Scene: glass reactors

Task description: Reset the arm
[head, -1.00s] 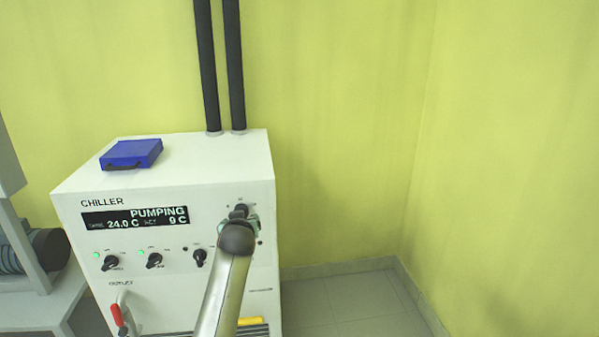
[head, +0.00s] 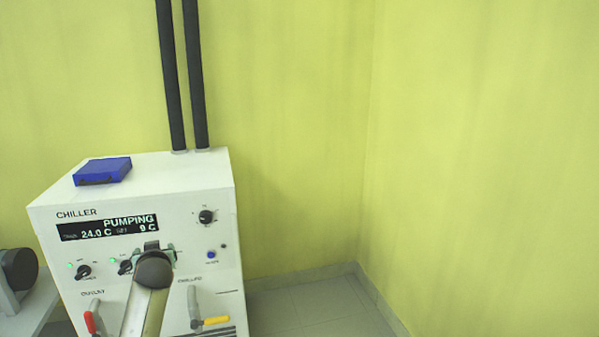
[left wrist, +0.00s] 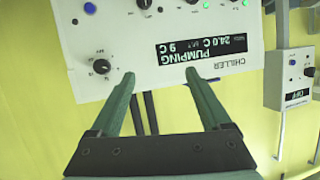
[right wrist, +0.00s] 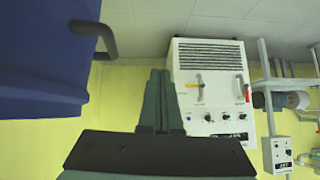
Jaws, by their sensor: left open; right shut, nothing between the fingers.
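The white chiller (head: 215,240) stands at lower left in the head view. Its display (head: 108,227) reads PUMPING, 24.0 C and 9 C. My left gripper (head: 152,247) is in front of its panel below the display, largely hidden behind my wrist. In the left wrist view the left gripper (left wrist: 165,82) is open and empty, with the upside-down chiller panel beyond. The upper right knob (head: 206,217) is uncovered and apart from the fingers. My right gripper (right wrist: 160,76) is shut and empty in the right wrist view, well away from the chiller (right wrist: 210,85).
A blue case (head: 103,171) lies on the chiller top, with two black pipes (head: 182,80) behind. Red (head: 90,321) and yellow (head: 216,321) handles are low on the front. A large blue body (right wrist: 40,60) is close to my right gripper. The floor right of the chiller is clear.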

